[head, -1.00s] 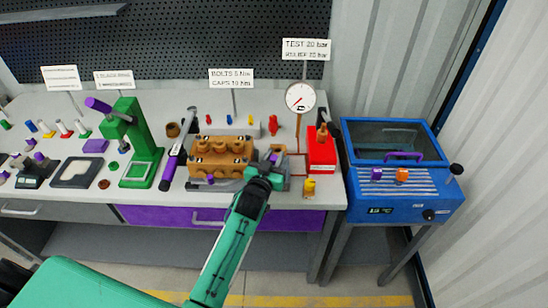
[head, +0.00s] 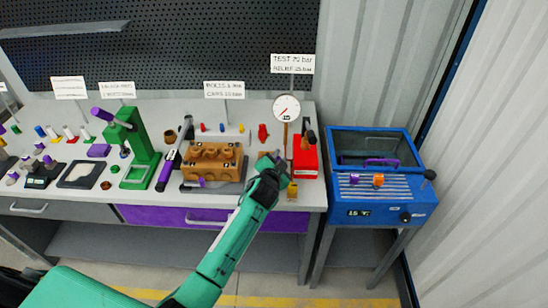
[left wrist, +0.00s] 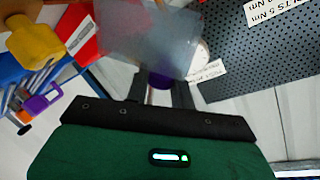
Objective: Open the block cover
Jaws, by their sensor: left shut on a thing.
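The brown pump block (head: 212,160) stands on the bench, with round bosses on its top. My left gripper (head: 266,170) is just right of the block, in front of the gauge post. In the left wrist view its fingers (left wrist: 161,90) are shut on a small purple knob (left wrist: 160,81). A grey translucent plate (left wrist: 148,35), which looks like the cover, extends beyond the knob. In the head view the plate is small and partly hidden by my gripper; I cannot tell whether it touches the block. My right gripper is not in view.
A pressure gauge (head: 286,107) and a red box (head: 305,158) stand close right of my gripper. A yellow part (head: 292,190) sits at the bench's front edge. A black-and-purple wrench (head: 172,160) lies left of the block. A blue machine (head: 385,205) is further right.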

